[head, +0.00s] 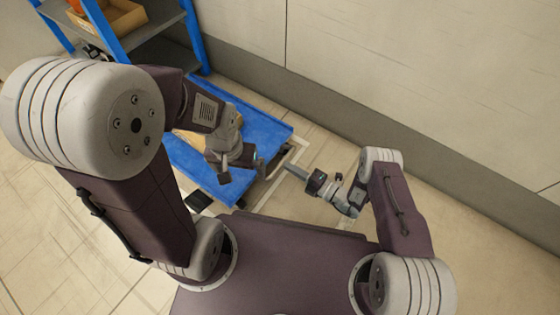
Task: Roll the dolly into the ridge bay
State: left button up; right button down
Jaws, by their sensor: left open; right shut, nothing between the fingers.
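The dolly (272,130) is a flat blue platform low on the floor in the middle of the head view. White lines (293,158) on the floor run along its right side and near its front corner; they look like a bay outline. I cannot make out a ridge. My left gripper (242,172) is open above the dolly's near right part, and I cannot tell whether it touches it. My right gripper (291,169) is shut and empty, just right of the dolly beside the white line. My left arm hides the dolly's left part.
A blue-posted shelf rack (160,22) with a cardboard box (122,18) stands at the upper left. A pale wall (400,60) with a grey base strip runs behind the dolly. A tan item (190,143) shows on the dolly, partly hidden. Tiled floor at the lower left is clear.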

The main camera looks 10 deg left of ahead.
jog(key=p+v, duration=0.1)
jog(key=v, duration=0.9)
dwell(0.4)
